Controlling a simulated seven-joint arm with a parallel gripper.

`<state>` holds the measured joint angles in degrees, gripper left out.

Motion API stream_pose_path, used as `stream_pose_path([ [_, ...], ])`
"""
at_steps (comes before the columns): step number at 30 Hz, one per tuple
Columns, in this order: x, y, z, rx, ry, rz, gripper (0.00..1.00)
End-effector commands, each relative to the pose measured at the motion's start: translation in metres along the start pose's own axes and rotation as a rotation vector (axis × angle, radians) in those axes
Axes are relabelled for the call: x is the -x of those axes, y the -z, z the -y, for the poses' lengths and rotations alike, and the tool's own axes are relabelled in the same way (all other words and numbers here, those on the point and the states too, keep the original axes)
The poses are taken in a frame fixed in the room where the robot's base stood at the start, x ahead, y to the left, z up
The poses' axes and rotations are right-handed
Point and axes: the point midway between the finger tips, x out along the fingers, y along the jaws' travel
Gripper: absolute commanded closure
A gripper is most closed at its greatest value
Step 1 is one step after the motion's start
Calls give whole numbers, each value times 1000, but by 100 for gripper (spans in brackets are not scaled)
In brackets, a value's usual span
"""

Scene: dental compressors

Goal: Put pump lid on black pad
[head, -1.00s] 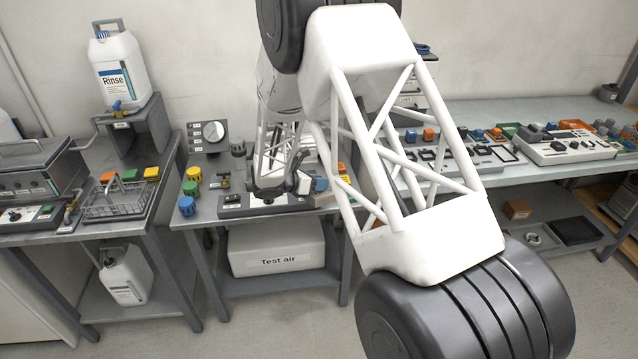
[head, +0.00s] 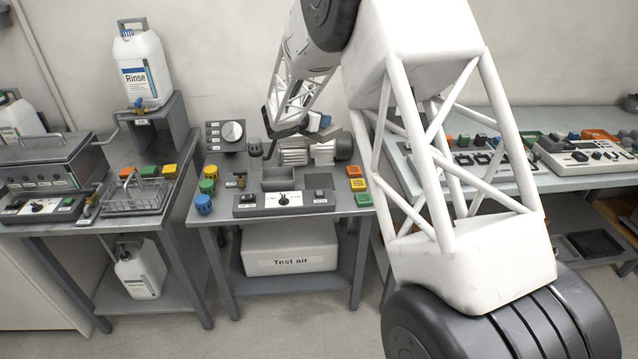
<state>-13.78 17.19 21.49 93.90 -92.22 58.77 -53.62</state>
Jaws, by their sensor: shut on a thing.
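My gripper (head: 312,127) is above the back of the middle bench, small in the head view. It is shut on a flat grey piece, which looks like the pump lid (head: 328,134), held in the air and tilted. The fingertips are hard to make out. The black pad (head: 318,181) is a dark square on the right part of the bench top, bare, in front of and below the lid. An open grey box (head: 280,180), which looks like the pump body, stands left of the pad.
A front panel with a knob (head: 284,199) runs along the bench edge. Orange, yellow and green blocks (head: 358,185) stand right of the pad. Coloured knobs (head: 204,203) and a gauge (head: 232,132) are on the left. Ribbed grey parts (head: 293,152) stand behind.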

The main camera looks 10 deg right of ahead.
Motion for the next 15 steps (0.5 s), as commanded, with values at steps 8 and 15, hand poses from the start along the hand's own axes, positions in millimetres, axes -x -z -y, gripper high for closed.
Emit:
stream_pose_path([
  [8,4,-53,-24,-11,-86,41,100],
  [15,5,-60,-27,-12,-99,47,100],
])
